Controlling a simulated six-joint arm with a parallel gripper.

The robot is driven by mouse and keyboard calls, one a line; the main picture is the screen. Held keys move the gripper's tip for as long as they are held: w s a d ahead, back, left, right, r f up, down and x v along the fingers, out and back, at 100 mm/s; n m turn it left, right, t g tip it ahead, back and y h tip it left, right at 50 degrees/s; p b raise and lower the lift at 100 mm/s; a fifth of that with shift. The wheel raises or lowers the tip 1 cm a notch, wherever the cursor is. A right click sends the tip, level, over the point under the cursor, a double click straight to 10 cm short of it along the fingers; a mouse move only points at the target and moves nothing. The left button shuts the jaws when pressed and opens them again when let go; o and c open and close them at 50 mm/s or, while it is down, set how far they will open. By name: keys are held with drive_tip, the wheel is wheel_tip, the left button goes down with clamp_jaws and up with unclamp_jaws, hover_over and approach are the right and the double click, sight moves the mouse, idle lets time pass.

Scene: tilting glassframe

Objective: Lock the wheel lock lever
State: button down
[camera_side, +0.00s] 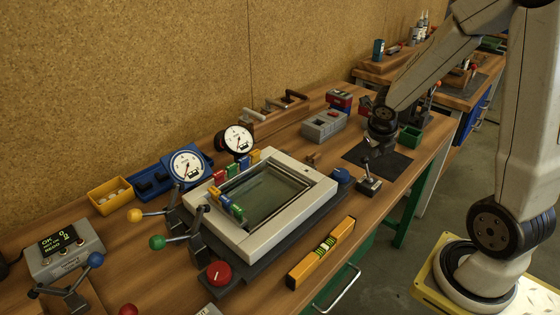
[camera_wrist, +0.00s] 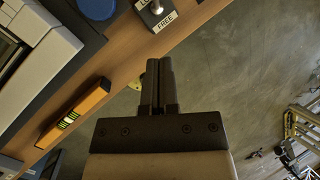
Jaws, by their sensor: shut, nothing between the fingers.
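The wheel lock lever (camera_side: 366,166) is a short metal stick on a small dark base, on the bench to the right of the framed glass plate. In the wrist view the lever (camera_wrist: 157,8) is at the top edge, partly cut off, between a partly cropped "LOC…" label and a "FREE" label; its exact tilt is unclear. My gripper (camera_wrist: 158,75) is shut and empty. Its fingers point toward the lever and appear apart from it. In the side view the dark end of my arm is behind and right of the lever; the fingertips are hard to make out there.
A blue knob (camera_side: 341,176) stands just left of the lever. The framed glass plate (camera_side: 290,226), an orange level (camera_side: 322,253) and a red knob (camera_side: 219,272) lie farther left. A dark mat (camera_side: 396,163) and a green bin (camera_side: 411,134) are behind the lever.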

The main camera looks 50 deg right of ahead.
drive_tip(key=shift+w+v, duration=0.2)
drive_tip(key=shift+v, duration=1.1)
drive_tip(key=shift+w+v, duration=0.2)
drive_tip(key=shift+v, duration=1.15)
drive_tip(key=shift+a, duration=0.15)
drive_tip(key=s+a+f+m+y, duration=0.1)
drive_tip(key=a+f+m+y, duration=0.1)
drive_tip(key=a+m, duration=0.6)
drive_tip(key=s+a+f+m+y, duration=0.1)
drive_tip(key=a+f+m, duration=0.3)
drive_tip(key=m, duration=1.8)
drive_tip(key=a+y, duration=0.1)
drive_tip(key=a, duration=0.4)
drive_tip(key=shift+a+m+t, duration=0.3)
drive_tip(key=shift+t, duration=0.1)
